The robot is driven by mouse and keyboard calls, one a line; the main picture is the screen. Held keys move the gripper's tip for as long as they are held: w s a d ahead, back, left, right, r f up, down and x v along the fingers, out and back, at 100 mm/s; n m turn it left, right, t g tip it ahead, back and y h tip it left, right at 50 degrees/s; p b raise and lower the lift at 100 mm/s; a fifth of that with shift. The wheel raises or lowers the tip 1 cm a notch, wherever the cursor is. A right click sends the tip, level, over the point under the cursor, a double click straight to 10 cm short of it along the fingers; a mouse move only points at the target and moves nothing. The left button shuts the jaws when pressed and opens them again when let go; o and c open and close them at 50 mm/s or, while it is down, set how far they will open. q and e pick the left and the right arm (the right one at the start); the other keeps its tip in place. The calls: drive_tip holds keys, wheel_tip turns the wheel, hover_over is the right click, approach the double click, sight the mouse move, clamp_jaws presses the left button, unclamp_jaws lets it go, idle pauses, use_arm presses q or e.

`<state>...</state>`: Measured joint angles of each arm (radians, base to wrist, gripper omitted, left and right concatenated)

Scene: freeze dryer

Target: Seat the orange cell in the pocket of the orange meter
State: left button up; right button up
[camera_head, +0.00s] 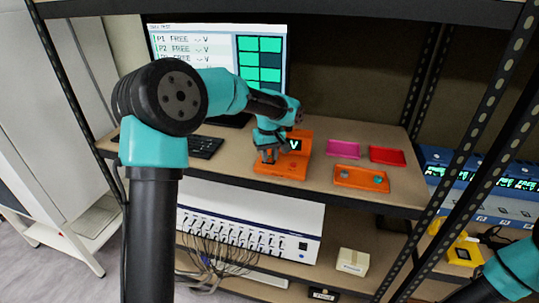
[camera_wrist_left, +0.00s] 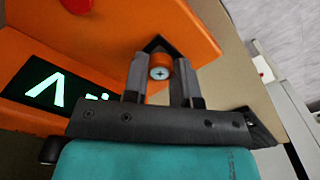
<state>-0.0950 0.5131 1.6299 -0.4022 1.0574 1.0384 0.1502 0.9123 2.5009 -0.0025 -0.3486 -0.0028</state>
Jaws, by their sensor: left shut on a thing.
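The orange meter (camera_head: 295,170) stands on the shelf below the monitor, with a dark display showing a "V". It also fills much of the left wrist view (camera_wrist_left: 110,30), with its lit display at the left. My left gripper (camera_head: 268,157) is low over the meter's left part. In the left wrist view its two fingers (camera_wrist_left: 160,72) are shut on the orange cell (camera_wrist_left: 160,66), whose round end with a cross mark faces the camera. A dark opening in the meter shows just behind the cell. I cannot tell how deep the cell sits. My right gripper is out of view.
An orange tray (camera_head: 342,180) with small round grey-green items lies right of the meter. A pink tray (camera_head: 343,149) and a red tray (camera_head: 387,155) lie behind it. A keyboard (camera_head: 205,147) is at left. Metal rack posts (camera_head: 465,150) stand at right.

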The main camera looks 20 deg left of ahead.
sight(270, 157)
use_arm(q)
drive_tip(key=shift+s+f, duration=0.15)
drive_tip(key=shift+f, duration=0.35)
drive_tip(key=o, duration=1)
drive_tip(key=shift+d, duration=0.1)
drive_tip(key=shift+c, duration=0.4)
drive_tip(key=shift+r, duration=0.15)
drive_tip(key=shift+o, duration=0.4)
drive_tip(key=shift+r, duration=0.25)
wheel_tip(270, 157, up, 18)
drive_tip(key=shift+w+f, duration=0.2)
